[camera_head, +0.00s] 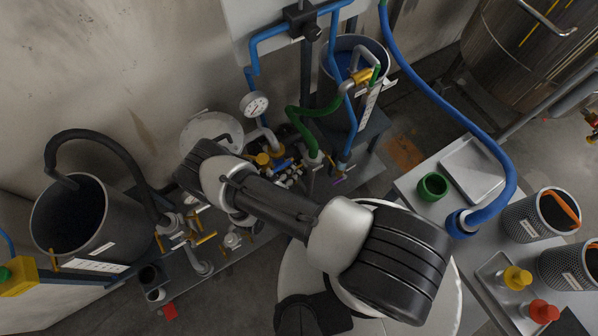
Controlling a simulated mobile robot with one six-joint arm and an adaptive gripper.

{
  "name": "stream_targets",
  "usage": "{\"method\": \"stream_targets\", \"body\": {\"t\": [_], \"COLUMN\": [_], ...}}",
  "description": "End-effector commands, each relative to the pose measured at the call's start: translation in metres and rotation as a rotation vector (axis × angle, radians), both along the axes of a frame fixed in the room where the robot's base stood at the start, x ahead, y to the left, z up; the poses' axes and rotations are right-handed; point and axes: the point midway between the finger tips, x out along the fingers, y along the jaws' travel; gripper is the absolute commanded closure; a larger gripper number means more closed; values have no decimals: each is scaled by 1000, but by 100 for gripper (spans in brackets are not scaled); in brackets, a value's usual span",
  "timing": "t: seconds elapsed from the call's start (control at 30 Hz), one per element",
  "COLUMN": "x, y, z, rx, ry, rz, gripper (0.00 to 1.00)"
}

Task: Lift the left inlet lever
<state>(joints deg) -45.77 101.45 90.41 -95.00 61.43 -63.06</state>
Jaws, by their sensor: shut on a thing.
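Several small levers sit on the pipework, and I cannot tell which is the left inlet lever. On the left pipe group, one yellow lever (206,238) points out to the right and another yellow lever (160,243) hangs at the left. More yellow and blue valve parts show at the middle manifold (288,180), partly behind my arm. My arm reaches from the lower right to the upper left, over the pipework. My gripper is hidden behind the wrist, so its fingers and anything between them do not show.
A grey drum (78,222) with a black hose stands at left. A pressure gauge (255,104), a green hose (318,108) and a blue-filled vessel (338,75) stand behind the arm. A table (415,180) at right holds a green ring, a tray and baskets.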

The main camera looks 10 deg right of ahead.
Motion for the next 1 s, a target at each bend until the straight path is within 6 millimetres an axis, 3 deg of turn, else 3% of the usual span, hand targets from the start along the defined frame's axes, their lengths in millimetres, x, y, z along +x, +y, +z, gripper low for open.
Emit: {"method": "stream_targets", "body": {"t": [0.6,0.63,0.8,1.0], "x": [-2,-2,-1,-1], "y": [1,1,1,1], "z": [-1,-1,0,1], "rx": [52,52,51,49], "ry": [23,23,21,20], "rz": [-7,-7,-6,-5], "gripper": [100,81,70,69]}}
